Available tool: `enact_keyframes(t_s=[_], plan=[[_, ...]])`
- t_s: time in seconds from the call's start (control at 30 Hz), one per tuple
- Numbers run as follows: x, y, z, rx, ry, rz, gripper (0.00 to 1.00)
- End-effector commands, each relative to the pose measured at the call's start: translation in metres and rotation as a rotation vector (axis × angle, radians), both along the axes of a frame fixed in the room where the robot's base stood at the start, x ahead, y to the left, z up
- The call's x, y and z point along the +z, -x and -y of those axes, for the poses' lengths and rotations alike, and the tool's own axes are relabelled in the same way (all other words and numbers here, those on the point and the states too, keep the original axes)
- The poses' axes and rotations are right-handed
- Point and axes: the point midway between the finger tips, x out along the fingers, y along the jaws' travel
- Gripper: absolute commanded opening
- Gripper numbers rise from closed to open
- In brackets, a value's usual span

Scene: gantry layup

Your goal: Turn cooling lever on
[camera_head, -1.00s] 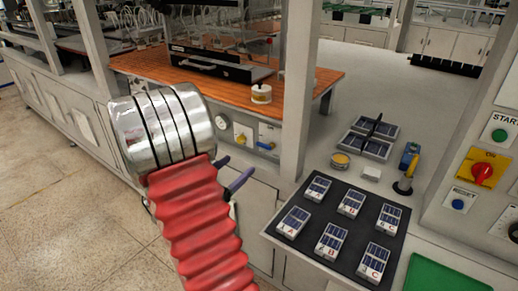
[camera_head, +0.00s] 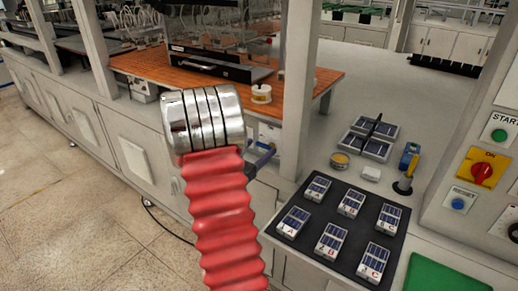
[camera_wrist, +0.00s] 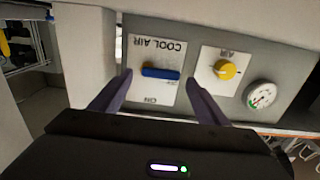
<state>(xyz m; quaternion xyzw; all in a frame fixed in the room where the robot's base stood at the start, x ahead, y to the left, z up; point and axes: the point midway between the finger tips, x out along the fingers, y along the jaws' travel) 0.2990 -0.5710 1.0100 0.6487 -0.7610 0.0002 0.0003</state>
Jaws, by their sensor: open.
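The blue cooling lever (camera_wrist: 160,72) lies lengthwise across the picture on a white plate (camera_wrist: 148,52) marked COOL AIR, which appears upside down in the wrist view. An ON label (camera_wrist: 152,100) is near one edge of the plate. My gripper (camera_wrist: 159,78) is open, with one dark finger to each side of the lever in the picture. Nothing is between the fingers that I can see gripped; whether they touch the lever cannot be told. In the head view my gripper (camera_head: 260,158) is partly hidden behind my arm, near the panel under the orange bench.
A yellow AIR knob (camera_wrist: 226,70) and a round gauge (camera_wrist: 261,94) sit beside the lever plate. In the head view, a white post (camera_head: 297,95) stands right of the panel. A black mat (camera_head: 304,243) with several small solar panels lies on the right-hand counter.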

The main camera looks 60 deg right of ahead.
Motion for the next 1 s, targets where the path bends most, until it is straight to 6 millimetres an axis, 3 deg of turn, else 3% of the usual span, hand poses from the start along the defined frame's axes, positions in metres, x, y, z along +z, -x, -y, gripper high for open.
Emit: enact_keyframes(t_s=[0.4,1.0], plan=[[-0.0003,0.0010,0.0078,0.001,-0.001,-0.001,0.69],[-0.0002,0.0015,0.0117,0.000,0.000,0.000,0.28]])
